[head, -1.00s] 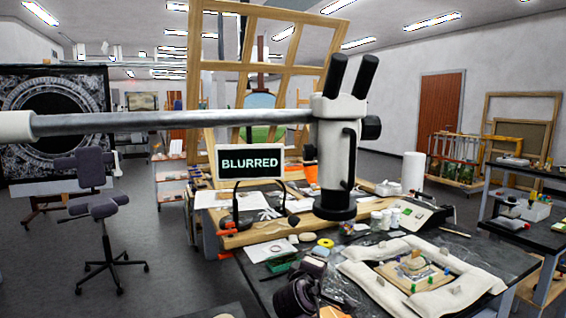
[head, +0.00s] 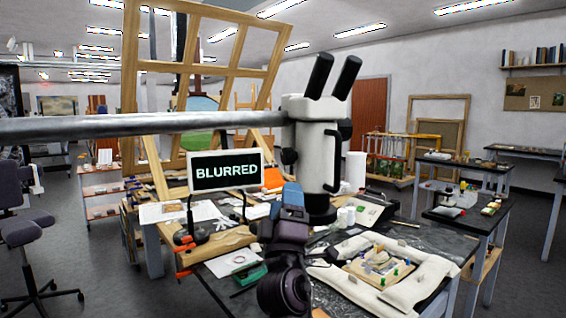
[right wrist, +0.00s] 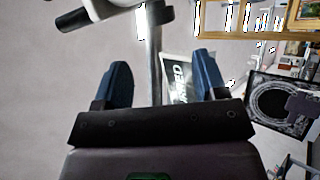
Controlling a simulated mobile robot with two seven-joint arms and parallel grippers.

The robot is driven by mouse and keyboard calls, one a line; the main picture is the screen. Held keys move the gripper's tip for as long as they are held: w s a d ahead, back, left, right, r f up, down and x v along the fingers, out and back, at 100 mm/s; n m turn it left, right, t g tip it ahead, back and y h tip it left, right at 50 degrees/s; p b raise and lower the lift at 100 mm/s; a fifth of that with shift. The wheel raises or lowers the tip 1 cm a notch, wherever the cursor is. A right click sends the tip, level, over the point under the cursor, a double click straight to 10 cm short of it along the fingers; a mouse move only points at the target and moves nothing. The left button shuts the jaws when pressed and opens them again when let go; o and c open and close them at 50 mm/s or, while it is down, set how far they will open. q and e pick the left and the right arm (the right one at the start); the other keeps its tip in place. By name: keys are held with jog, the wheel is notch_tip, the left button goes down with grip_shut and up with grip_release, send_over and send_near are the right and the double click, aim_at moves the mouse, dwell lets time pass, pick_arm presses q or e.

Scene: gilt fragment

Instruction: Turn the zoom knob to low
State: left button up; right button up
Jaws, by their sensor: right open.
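The microscope (head: 312,150) is a white body with two black eyepieces, hung on a grey boom (head: 150,124). A small dark knob (head: 289,156) shows on its left side; I cannot read any mark on it, nor tell surely that it is the zoom knob. The sign screen (head: 226,171) left of it reads "BLURRED". My right gripper (head: 293,194) is raised in front of the microscope's lower part, below the knob, apparently apart from it. In the right wrist view its blue fingers (right wrist: 165,82) are spread with nothing held. My left gripper is out of view.
The dark worktable (head: 215,287) holds a padded frame (head: 405,302) with a small gilt piece, jars and a white cylinder (head: 355,170). A wooden easel frame (head: 205,67) stands behind. A stool (head: 30,235) is at left.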

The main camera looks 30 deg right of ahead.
aim_at(285, 160)
jog(key=p+x, duration=0.2)
jog(key=x, duration=0.6)
jog(key=shift+w+r, duration=0.15)
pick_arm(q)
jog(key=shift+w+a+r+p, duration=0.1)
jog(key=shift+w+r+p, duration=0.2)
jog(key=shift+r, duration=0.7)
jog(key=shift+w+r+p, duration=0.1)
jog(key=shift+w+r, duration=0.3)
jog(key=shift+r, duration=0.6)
pick_arm(e)
jog(key=shift+x, duration=0.85)
jog(key=shift+c, duration=0.4)
